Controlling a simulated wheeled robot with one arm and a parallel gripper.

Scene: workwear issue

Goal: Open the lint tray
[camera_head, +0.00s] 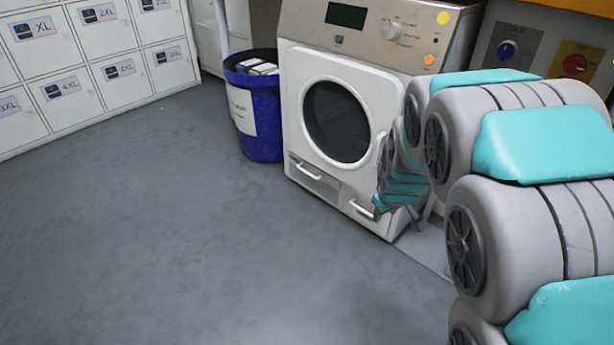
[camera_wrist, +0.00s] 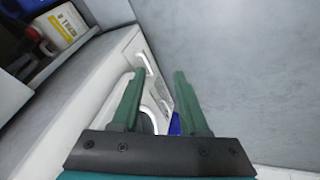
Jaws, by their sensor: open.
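The white dryer (camera_head: 300,110) stands at the back with its round door shut. Low on its front are two shut panels side by side, each with a white bar handle: the left handle (camera_head: 308,171) and the right handle (camera_head: 361,209). No label shows which is the lint tray. My gripper (camera_head: 377,207) is low in front of the dryer, close to the right handle, partly hidden by my arm. In the wrist view my gripper (camera_wrist: 158,73) is open and empty. The right handle (camera_wrist: 144,63) and left handle (camera_wrist: 164,101) show beyond and between its fingers, apparently untouched.
A blue bin (camera_head: 262,120) with white boxes stands just left of the dryer. White lockers (camera_head: 85,60) line the left wall. A panel with a blue knob (camera_head: 506,50) and a red knob (camera_head: 575,64) is at right. The grey floor ahead is clear.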

